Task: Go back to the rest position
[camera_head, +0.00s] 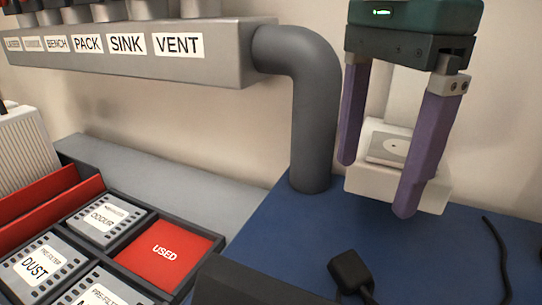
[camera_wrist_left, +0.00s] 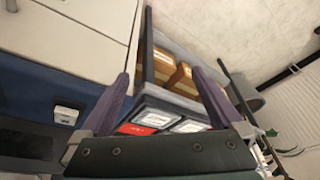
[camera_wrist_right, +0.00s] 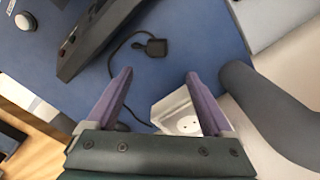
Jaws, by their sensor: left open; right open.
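My right gripper (camera_head: 380,185) hangs at the upper right of the head view, its two purple fingers apart and nothing between them. Behind the fingers a white box-shaped device (camera_head: 440,196) with a pale plate on top stands on the blue bench (camera_head: 285,245). In the right wrist view the same device (camera_wrist_right: 165,108) lies beyond the fingers (camera_wrist_right: 158,88). My left gripper (camera_wrist_left: 162,95) shows only in its own wrist view, fingers spread and empty.
A tray with a red USED compartment (camera_head: 165,252) and several filter cartridges (camera_head: 100,222) stands at left. A small black object (camera_head: 349,270) with a cable lies on the bench.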

